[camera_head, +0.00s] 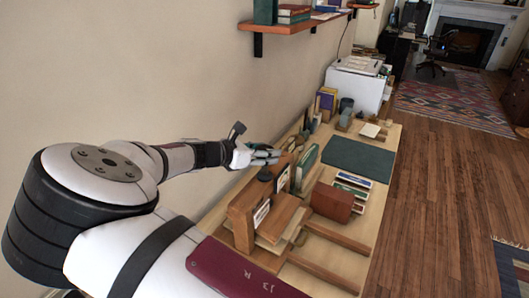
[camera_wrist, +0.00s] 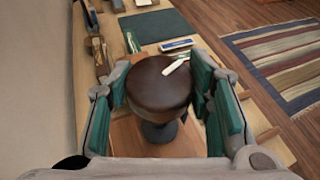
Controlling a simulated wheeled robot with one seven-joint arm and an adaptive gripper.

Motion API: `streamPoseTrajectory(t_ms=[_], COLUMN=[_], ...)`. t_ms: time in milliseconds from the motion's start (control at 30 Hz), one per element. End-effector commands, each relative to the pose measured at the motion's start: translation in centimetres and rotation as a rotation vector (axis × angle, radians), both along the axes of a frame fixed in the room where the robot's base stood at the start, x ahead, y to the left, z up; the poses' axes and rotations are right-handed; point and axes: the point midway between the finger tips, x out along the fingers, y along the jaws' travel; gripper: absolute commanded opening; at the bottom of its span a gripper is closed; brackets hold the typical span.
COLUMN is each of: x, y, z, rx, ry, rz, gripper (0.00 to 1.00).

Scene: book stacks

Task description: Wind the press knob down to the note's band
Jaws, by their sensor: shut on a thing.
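The press knob (camera_wrist: 150,92) is a dark brown round knob with a white pointer mark on its top, on a dark stem above a wooden board. My gripper (camera_wrist: 160,88) is shut on it, with green-padded fingers at its left and right sides. In the head view my gripper (camera_head: 263,155) is over the wooden press (camera_head: 240,220), and its fingers mostly hide the knob. A dark foot of the knob's stem (camera_head: 265,174) shows below them. A white card (camera_head: 261,214), perhaps the note, is on the press side; its writing and any band are too small to read.
The workbench (camera_head: 392,140) holds upright green books (camera_head: 306,167), a brown block (camera_head: 332,202), a dark green mat (camera_head: 358,160) and small boxes (camera_head: 352,187). A wall runs along the left, with a shelf (camera_head: 290,27) above. Open wood floor lies to the right.

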Motion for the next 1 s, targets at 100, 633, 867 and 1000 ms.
streamPoseTrajectory(t_ms=[100, 633, 867, 1000], x=[0.58, 0.64, 0.48, 0.38], y=[0.11, 0.01, 0.0, -0.05], z=[-0.34, -0.27, 0.0, 0.15], rx=[0.006, 0.004, 0.003, 0.002], ry=[-0.002, -0.004, -0.007, -0.008], rz=[-0.1, -0.585, -0.741, -0.806], gripper=[0.19, 0.19, 0.19, 0.19])
